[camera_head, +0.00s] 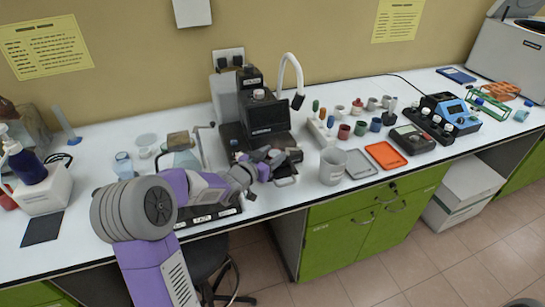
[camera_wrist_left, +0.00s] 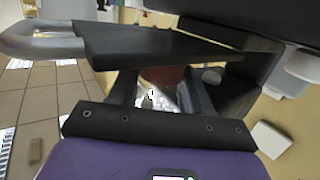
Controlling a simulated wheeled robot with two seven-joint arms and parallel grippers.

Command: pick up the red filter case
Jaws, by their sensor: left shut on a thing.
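My left gripper (camera_head: 270,163) is at the black machine (camera_head: 266,116) in the middle of the bench, in front of its column. It is shut on a small dark red thing, which I take for the red filter case. In the left wrist view the red filter case (camera_wrist_left: 165,76) shows as a brownish-red patch between the fingers; the black finger parts hide most of it. In the head view the gripper and wrist largely cover it. I cannot tell whether it still touches the machine. My right gripper is not in view.
A grey beaker (camera_head: 332,167), a grey tray (camera_head: 359,164) and an orange tray (camera_head: 385,155) stand right of the gripper. Several small colored cups and bottles stand behind them.

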